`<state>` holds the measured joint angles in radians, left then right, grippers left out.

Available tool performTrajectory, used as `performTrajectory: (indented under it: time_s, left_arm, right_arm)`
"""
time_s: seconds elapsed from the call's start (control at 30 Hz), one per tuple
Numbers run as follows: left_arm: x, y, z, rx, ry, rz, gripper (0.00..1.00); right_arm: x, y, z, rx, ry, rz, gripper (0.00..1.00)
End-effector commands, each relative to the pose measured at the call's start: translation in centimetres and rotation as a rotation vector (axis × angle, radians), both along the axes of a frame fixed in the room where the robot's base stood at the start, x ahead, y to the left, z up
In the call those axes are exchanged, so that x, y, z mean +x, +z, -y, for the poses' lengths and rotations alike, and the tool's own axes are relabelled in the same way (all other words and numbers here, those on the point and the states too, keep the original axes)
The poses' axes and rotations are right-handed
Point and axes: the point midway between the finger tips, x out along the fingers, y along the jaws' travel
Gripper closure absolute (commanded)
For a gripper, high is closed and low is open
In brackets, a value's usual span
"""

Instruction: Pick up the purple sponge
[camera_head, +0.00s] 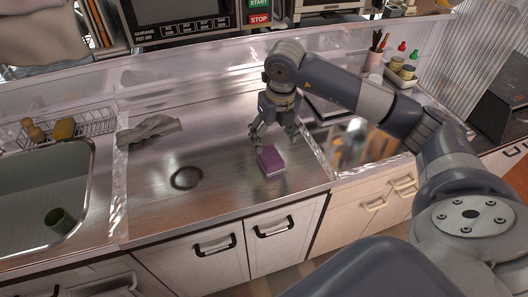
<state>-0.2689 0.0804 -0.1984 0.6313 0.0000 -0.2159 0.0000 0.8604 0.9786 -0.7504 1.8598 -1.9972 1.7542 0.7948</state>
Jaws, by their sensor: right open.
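The purple sponge (271,161) lies on the metal counter (222,150), near the right end of its middle section. My right gripper (273,139) is open and points down just above and behind the sponge. Its fingers are spread apart and look empty. From this view I cannot tell whether a finger touches the sponge. My left gripper is out of view.
A sink (28,187) with a dark green cup (60,220) is at the left. A wire rack (88,124) and a grey cloth (149,130) lie beyond it. A dark ring (186,177) marks the counter left of the sponge. Bottles (401,46) stand at the back right.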

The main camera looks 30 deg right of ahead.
Motion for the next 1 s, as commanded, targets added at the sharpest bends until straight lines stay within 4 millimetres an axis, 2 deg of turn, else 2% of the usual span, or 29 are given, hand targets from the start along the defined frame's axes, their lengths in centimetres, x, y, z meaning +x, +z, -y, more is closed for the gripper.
performTrajectory:
  time_s: [0.2, 0.37, 0.47, 0.6, 0.77, 1.0]
  left_arm:
    - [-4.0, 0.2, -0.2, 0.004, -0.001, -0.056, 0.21]
    - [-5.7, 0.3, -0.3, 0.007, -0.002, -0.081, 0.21]
    - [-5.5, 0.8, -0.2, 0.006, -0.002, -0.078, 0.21]
    - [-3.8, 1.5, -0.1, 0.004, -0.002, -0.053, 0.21]
    - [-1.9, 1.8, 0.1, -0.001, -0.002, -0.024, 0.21]
    - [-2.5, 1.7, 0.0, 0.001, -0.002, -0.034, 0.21]
  right_arm:
    - [0.4, -3.4, 0.0, 0.001, 0.002, -0.004, 0.28]
    - [0.7, -4.4, 0.0, 0.002, 0.002, -0.001, 0.28]
    - [1.0, -5.5, -0.1, 0.003, 0.001, -0.004, 0.28]
    - [1.7, -7.6, -0.1, 0.002, 0.001, -0.004, 0.28]
    - [1.9, -9.1, 0.0, 0.003, 0.003, -0.001, 0.28]
    - [2.0, -9.3, 0.0, 0.002, 0.003, 0.000, 0.28]
